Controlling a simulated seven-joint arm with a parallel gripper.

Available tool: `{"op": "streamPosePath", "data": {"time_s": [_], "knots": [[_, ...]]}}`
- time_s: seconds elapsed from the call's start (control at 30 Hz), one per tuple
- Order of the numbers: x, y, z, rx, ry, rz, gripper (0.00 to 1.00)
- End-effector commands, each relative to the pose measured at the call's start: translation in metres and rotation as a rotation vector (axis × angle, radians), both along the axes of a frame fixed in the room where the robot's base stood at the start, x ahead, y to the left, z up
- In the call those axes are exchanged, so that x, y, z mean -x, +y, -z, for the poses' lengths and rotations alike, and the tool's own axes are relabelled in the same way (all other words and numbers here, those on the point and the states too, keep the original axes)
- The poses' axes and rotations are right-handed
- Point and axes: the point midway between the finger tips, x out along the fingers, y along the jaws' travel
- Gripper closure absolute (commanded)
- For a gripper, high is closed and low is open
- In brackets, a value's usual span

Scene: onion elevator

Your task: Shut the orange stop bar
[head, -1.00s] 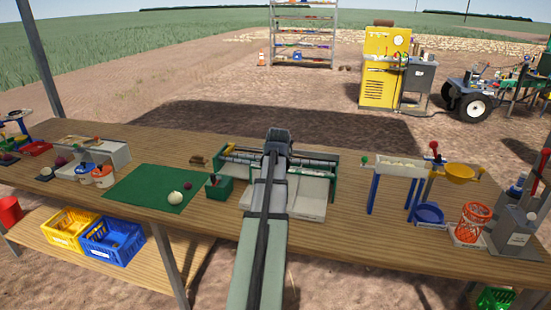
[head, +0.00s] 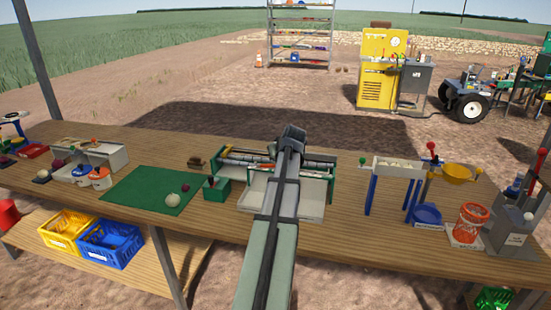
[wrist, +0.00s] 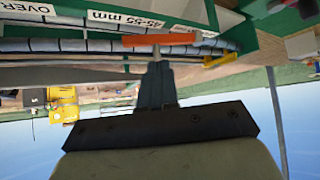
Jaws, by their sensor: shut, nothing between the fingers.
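The orange stop bar (wrist: 160,40) lies across the top middle of the wrist view, in front of the grey rollers of the sorter. My gripper (wrist: 157,52) is shut and empty, and its tips point at the underside of the bar in that picture. I cannot tell whether they touch it. In the head view my gripper (head: 291,134) is over the green-framed roller sorter (head: 334,178). My arm hides the middle of the sorter there, and I cannot make out the bar clearly.
A green box with a lever (head: 216,188) stands left of the sorter. A green mat (head: 130,190) with onions lies further left. A white trough on blue legs (head: 398,167) and a yellow bowl (head: 457,173) stand to the right. Bare tabletop lies between sorter and trough.

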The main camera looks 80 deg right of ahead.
Motion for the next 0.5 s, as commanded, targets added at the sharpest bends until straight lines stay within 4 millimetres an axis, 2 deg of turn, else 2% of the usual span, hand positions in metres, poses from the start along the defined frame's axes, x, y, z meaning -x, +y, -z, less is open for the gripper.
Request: {"op": "streamPosePath", "data": {"time_s": [0.13,0.5], "knots": [[0.002,-0.010,0.000,-0.002,0.000,-0.013,1.00],[0.001,-0.037,-0.001,-0.001,-0.001,-0.315,1.00]]}}
